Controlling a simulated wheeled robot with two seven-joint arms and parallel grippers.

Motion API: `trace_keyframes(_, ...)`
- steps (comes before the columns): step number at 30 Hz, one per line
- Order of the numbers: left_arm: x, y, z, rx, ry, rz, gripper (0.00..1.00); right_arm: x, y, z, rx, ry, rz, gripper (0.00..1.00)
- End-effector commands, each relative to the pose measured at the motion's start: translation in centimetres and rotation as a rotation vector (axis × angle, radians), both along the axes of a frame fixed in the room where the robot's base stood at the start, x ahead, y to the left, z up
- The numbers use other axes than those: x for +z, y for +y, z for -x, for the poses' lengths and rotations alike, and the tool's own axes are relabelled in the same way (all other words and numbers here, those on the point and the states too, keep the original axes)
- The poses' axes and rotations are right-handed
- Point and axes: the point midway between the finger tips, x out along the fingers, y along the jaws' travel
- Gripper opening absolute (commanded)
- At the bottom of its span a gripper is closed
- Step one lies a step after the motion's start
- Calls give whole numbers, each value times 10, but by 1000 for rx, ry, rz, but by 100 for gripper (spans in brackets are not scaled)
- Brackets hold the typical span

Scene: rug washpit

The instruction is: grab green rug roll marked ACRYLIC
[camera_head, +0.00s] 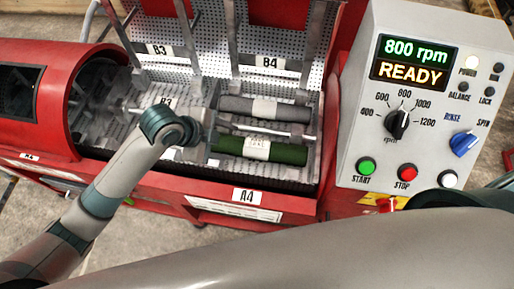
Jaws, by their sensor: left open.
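A dark green roll (288,153) with a white paper label lies in the bay above the A4 tag. The label's writing is too small to read surely. A dark grey roll (237,107) with a pale label lies parallel behind it, with a metal bar between them. My left arm reaches in from the left, and my left gripper (211,127) is open at the left ends of the rolls, partly hidden by its own wrist. I cannot tell whether it touches the green roll. My right gripper is out of view.
The red machine has perforated raised lids (270,40) tagged B3 and B4 behind the bays. A control panel (362,150) stands at the right, reading 800 rpm and READY. A red rounded cover (52,62) is at the left. My own arm fills the lower right.

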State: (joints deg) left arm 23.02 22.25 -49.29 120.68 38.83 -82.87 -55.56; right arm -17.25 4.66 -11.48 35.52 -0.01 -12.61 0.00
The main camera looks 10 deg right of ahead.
Motion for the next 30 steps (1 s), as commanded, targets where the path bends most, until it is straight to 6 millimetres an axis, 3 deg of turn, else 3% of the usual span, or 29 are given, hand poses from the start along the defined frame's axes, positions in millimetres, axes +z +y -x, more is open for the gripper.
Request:
trace_keyframes(8,-2,-1,-1,3,1,1,55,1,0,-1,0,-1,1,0)
trace_keyframes(13,-13,-9,-3,5,3,2,55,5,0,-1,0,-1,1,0)
trace_keyframes(30,-90,-54,-22,5,3,1,55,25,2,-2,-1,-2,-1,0)
